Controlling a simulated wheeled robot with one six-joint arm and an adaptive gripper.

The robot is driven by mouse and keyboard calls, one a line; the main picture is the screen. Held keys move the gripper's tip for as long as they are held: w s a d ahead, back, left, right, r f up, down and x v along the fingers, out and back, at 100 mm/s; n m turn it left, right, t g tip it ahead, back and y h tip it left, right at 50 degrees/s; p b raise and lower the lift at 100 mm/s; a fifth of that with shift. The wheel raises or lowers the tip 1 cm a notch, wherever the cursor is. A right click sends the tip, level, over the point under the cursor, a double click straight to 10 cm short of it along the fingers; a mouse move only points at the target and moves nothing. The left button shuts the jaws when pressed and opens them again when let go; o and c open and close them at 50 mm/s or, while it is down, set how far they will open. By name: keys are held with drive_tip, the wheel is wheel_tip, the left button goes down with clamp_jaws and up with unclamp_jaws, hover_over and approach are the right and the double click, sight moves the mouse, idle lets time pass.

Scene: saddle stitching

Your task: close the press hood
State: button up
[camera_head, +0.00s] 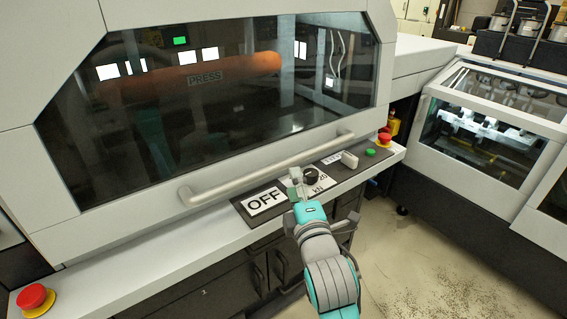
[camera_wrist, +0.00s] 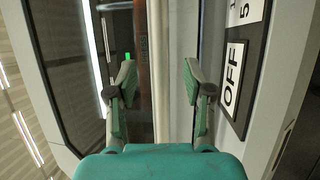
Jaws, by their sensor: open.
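The press hood (camera_head: 120,216) is a light grey panel with a large dark window (camera_head: 235,110) marked PRESS. Its lower edge sits close above the control ledge, and I cannot tell whether it is fully seated. A pale bar handle (camera_head: 240,180) runs along the hood's lower front. My gripper (camera_head: 297,183) is in front of the control panel, close to the handle. In the wrist view, the handle (camera_wrist: 161,60) runs up the picture between the two spread green fingers of my gripper (camera_wrist: 158,85). The fingers are open, with visible gaps on both sides of the bar.
The control panel (camera_head: 238,207) has an OFF label, a black knob (camera_head: 311,175), a pale switch (camera_head: 349,159) and a green button (camera_head: 370,152). Red emergency buttons sit at the lower left (camera_head: 35,299) and right (camera_head: 385,139). Another glazed machine (camera_head: 490,110) stands right; floor lies between.

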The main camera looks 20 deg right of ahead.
sight(288, 167)
drive_tip(key=w, duration=0.8)
drive_tip(key=shift+d+r, duration=0.3)
drive_tip(key=shift+d, duration=0.05)
clamp_jaws()
